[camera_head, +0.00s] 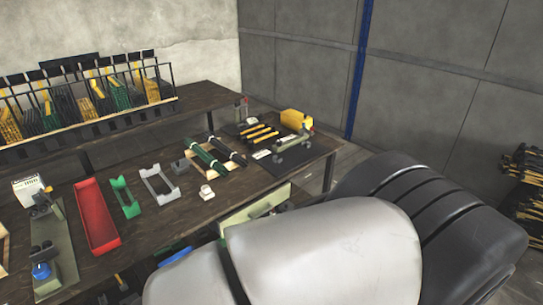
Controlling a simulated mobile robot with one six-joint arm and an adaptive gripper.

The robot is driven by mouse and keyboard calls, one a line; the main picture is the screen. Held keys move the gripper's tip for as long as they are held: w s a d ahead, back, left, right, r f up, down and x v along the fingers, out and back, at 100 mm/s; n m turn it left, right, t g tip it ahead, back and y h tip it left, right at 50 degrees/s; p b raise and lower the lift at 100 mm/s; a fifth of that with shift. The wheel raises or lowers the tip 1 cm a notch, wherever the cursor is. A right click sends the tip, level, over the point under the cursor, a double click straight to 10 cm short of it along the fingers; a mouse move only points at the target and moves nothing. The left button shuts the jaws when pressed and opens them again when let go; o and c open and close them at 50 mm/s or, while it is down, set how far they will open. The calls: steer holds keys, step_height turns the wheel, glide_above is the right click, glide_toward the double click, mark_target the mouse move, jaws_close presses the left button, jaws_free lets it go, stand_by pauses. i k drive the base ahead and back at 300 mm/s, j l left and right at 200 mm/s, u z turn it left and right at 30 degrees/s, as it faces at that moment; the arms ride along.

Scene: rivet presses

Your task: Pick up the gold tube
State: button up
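I cannot clearly make out a gold tube. Several short yellow-and-black rods or handles (262,136) lie side by side toward the far right end of the workbench (180,209), and a yellow block-like object (294,119) is behind them. They are too small to tell whether one is the tube. A wooden tray (192,171) with dark green and black long rods (206,158) is left of them. My gripper is not in view. Large grey and black parts of my arm fill the lower right and hide the floor and the front of the bench there.
A red bin (97,216), a green bin (124,197) and a grey bin (158,183) stand on the bench. A small clamp-like device (302,135) is by the dark mat (279,172). A rack with yellow and green parts (95,105) is behind. Bare wood shows between items.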

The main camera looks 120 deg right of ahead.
mark_target(270, 129)
steer(key=l+z, duration=0.1)
steer(key=z, duration=0.35)
steer(key=k+l+z, duration=0.1)
steer(key=z, duration=0.4)
steer(key=l+z, duration=0.1)
steer(key=z, duration=0.35)
steer(key=l+z, duration=0.1)
steer(key=z, duration=0.35)
steer(key=l+z, duration=0.1)
steer(key=z, duration=0.4)
steer(key=i+l+z, duration=0.35)
steer(key=l, duration=0.2)
steer(key=i+l+z, duration=0.75)
steer(key=i+l, duration=0.05)
steer(key=l, duration=0.1)
